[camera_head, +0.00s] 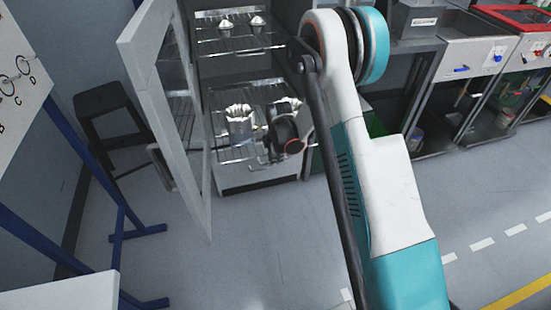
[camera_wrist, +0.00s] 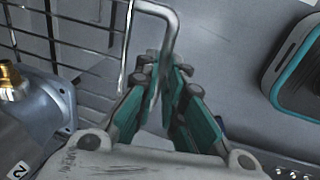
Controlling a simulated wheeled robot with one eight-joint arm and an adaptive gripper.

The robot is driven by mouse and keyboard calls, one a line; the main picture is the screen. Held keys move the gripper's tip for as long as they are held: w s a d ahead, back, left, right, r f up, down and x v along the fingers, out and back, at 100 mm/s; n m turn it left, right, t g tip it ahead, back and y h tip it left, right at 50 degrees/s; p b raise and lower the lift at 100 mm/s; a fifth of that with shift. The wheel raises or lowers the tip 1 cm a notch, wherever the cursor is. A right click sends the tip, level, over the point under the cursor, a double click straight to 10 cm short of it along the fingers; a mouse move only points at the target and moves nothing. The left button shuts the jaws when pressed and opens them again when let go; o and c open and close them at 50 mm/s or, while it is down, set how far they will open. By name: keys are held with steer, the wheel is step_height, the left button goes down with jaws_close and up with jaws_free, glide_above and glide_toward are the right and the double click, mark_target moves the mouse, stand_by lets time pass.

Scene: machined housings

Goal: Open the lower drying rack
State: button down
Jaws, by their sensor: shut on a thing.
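The lower drying rack (camera_head: 232,153) is a wire shelf in the open cabinet in the head view. Its wires (camera_wrist: 50,40) show at the upper left of the wrist view. A bent metal rod handle (camera_wrist: 172,25) on the rack runs down between my fingers. My gripper (camera_wrist: 160,78) is shut on this handle. In the head view my dark wrist (camera_head: 283,128) is at the front of the lower rack, and the fingertips are mostly hidden there. Silvery housings (camera_head: 240,114) stand on the lower rack. One numbered housing (camera_wrist: 35,115) with a brass-coloured fitting is close left of my gripper.
The cabinet door (camera_head: 168,100) stands open on the left. The upper rack (camera_head: 238,50) holds two small housings (camera_head: 227,27). A black stool (camera_head: 105,98) is behind the door. Benches (camera_head: 470,55) stand to the right. The floor before the cabinet is clear.

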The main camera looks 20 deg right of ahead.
steer(key=w, duration=0.7)
steer(key=shift+w, duration=0.35)
steer(key=c, duration=1.7)
jaws_free()
steer(key=r, duration=0.4)
steer(key=s+r, duration=0.1)
steer(key=r, duration=0.3)
steer(key=s+r, duration=0.1)
steer(key=r, duration=0.2)
steer(key=shift+s+r, duration=0.2)
steer(key=shift+r, duration=0.2)
